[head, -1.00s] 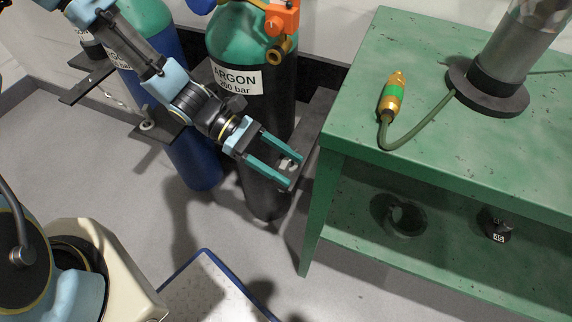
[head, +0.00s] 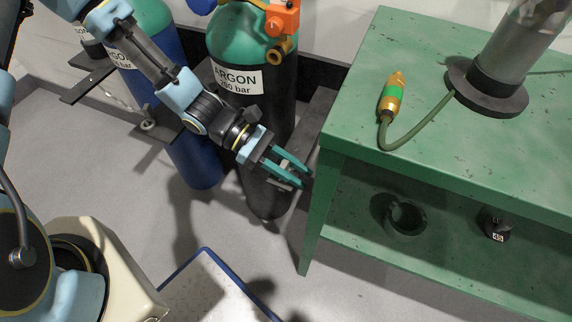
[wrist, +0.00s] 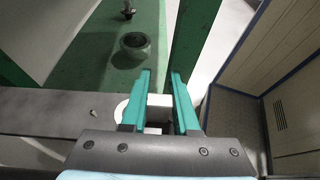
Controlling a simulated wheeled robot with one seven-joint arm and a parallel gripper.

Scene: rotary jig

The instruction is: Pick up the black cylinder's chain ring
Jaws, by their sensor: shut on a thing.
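The black cylinder (head: 235,107), with a green shoulder and an ARGON label, stands left of the green bench. My gripper (head: 300,178) is in front of its lower body, near the bench leg. In the wrist view its two teal fingers (wrist: 161,78) stand a small gap apart, shut on a pale piece (wrist: 158,114), which I take to be the chain ring. A curved whitish edge shows beside the left finger. In the head view the fingers hide most of the ring, and only a small metallic bit shows. I cannot tell whether it is attached to a chain.
The green bench (head: 440,150) stands close on the right, its leg (head: 318,215) near my fingertips. Its lower shelf holds a dark bowl (head: 404,216) and a small black weight (head: 497,228). A blue cylinder (head: 195,160) stands to the left. A dark bracket plate (head: 310,125) is behind.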

